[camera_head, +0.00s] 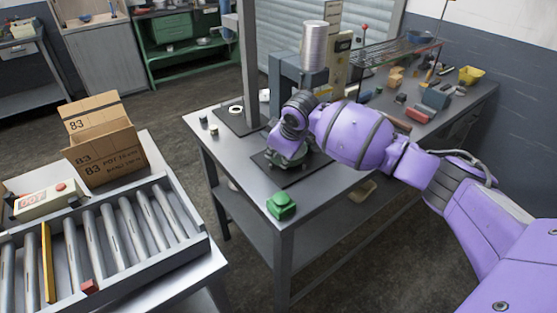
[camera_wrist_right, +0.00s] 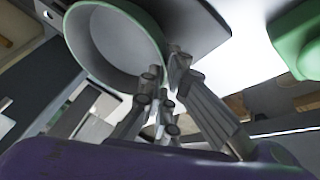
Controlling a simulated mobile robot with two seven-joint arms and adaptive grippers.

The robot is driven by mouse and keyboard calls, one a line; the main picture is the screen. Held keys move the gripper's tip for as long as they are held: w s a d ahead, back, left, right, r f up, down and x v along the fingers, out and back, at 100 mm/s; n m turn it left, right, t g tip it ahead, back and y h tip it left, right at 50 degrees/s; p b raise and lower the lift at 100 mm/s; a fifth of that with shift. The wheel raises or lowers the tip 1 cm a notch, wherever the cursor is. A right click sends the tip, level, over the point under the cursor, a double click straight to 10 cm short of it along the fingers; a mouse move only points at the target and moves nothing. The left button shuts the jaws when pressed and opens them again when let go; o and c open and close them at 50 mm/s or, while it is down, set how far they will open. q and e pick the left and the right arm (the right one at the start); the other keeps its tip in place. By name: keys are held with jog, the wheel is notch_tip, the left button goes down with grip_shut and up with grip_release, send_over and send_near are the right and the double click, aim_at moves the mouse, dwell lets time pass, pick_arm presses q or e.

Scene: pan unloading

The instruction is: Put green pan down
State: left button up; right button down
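The green pan (camera_head: 287,160) is partly hidden under my right gripper (camera_head: 293,142) in the head view, at a dark square mat (camera_head: 310,172) on the metal table. In the right wrist view the pan (camera_wrist_right: 118,42) shows as a round, pale inside with a green rim. The fingers of my right gripper (camera_wrist_right: 168,85) are close beside its rim. No handle is clear between them, and I cannot tell whether they grip it or whether the pan touches the mat. My left gripper is out of view.
A green block-like object (camera_head: 281,205) sits at the table's front corner; it also shows in the right wrist view (camera_wrist_right: 305,45). A metal cylinder (camera_head: 314,46) and a grey post (camera_head: 249,65) stand behind.

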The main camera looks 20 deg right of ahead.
jog(key=shift+f, duration=0.55)
jog(key=shift+f, duration=0.1)
jog(key=c, duration=2)
grip_release()
jog(key=shift+f, duration=0.15)
jog(key=shift+r, duration=0.25)
jog(key=p+v, duration=0.1)
jog(key=v, duration=1)
jog(key=shift+s+r, duration=0.2)
jog(key=shift+r, duration=0.15)
